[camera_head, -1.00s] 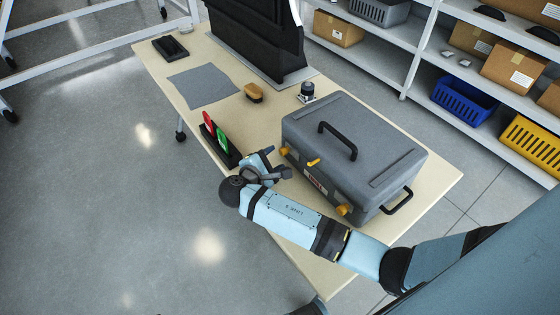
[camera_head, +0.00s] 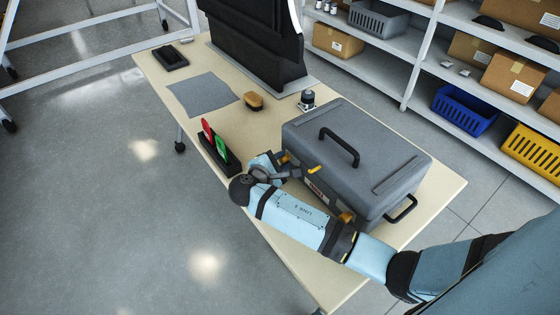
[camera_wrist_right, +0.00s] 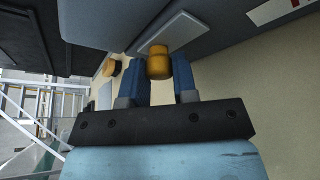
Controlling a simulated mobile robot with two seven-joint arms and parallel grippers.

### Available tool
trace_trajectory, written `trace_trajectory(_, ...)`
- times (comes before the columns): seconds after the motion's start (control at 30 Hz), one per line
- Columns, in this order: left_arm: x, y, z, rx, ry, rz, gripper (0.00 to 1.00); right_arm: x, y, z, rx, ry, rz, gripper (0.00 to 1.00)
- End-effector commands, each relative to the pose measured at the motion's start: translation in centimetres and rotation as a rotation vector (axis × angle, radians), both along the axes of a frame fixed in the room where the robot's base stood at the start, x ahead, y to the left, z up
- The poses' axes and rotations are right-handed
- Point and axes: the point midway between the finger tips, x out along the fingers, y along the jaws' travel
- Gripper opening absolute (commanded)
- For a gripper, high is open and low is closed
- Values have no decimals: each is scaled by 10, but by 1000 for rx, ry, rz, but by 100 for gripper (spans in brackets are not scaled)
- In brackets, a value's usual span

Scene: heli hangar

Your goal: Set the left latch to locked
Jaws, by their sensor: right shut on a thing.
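A grey hard case (camera_head: 345,140) with black handles stands on the table. Its left latch, an orange-yellow knob (camera_head: 284,158), shows at the front left corner, partly hidden by my gripper. My right gripper (camera_head: 277,162) is at that knob. In the right wrist view the knob (camera_wrist_right: 159,64) sits between the two blue fingers (camera_wrist_right: 160,85), shut on it. A second orange-yellow piece (camera_head: 314,169) sticks out at the middle of the case front, and another knob (camera_head: 346,217) is at the right. Whether the latch is locked cannot be told. My left gripper is not in view.
A black holder (camera_head: 220,154) with a red and a green card stands left of my gripper. A brush (camera_head: 254,101), a grey cloth (camera_head: 203,94) and a black tray (camera_head: 170,57) lie farther back on the table (camera_head: 225,70). Shelves with bins stand at the right.

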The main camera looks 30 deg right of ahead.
Motion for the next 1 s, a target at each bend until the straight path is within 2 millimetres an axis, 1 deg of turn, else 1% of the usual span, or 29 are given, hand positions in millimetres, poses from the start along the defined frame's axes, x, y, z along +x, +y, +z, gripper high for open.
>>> trace_trajectory(0.17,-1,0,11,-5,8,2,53,-10,-1,4,0,2,0,0)
trace_trajectory(0.3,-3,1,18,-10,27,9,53,-26,-3,5,0,4,0,0)
trace_trajectory(0.43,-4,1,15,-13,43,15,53,-34,-4,2,0,1,1,0)
trace_trajectory(0.53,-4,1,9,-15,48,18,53,-35,-4,0,0,0,0,0)
trace_trajectory(0.67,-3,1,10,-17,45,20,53,-35,-4,-1,-1,1,-1,0)
trace_trajectory(0.7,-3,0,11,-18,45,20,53,-35,-4,-1,-1,1,-1,31)
trace_trajectory(0.8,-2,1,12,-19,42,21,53,-35,-4,-1,-1,1,-1,52)
trace_trajectory(1.0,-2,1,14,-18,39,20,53,-34,-4,0,0,0,0,52)
